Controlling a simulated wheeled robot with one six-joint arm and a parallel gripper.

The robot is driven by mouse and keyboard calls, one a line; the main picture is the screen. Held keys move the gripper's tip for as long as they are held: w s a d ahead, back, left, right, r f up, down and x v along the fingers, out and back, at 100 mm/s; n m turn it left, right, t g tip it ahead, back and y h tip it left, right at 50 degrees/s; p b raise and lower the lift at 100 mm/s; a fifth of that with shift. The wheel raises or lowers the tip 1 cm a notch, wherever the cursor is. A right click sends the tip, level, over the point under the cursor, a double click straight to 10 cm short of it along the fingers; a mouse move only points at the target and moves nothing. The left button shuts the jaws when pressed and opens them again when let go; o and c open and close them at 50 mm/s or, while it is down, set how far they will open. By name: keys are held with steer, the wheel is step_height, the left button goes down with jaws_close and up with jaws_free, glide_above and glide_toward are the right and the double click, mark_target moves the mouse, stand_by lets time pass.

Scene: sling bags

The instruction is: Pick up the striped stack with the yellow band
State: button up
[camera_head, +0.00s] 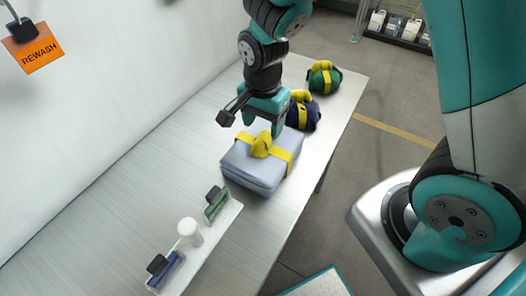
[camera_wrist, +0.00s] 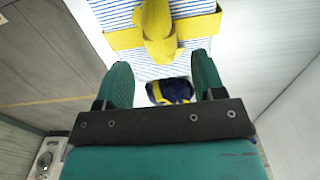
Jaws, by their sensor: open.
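The striped stack (camera_head: 250,177) is a folded, pale blue-grey block on the table, crossed by a yellow band (camera_head: 283,157) with a raised yellow knot or loop (camera_head: 261,144) on top. In the wrist view the stack's blue-and-white stripes (camera_wrist: 200,30) and yellow loop (camera_wrist: 159,32) fill the upper middle. My gripper (camera_head: 262,124) is open over the far part of the stack, fingers pointing down. In the wrist view my gripper (camera_wrist: 162,72) has its two green fingers spread, with nothing held between them. The loop lies ahead of the fingertips; I cannot tell the exact gap.
A navy bundle with a yellow band (camera_head: 304,115) sits close behind the stack, and a green one (camera_head: 323,78) farther back. A wall runs along the table's left.

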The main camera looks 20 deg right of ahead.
mark_target(263, 136)
steer(key=shift+f+p, duration=0.65)
steer(key=shift+f, duration=1.95)
jaws_close()
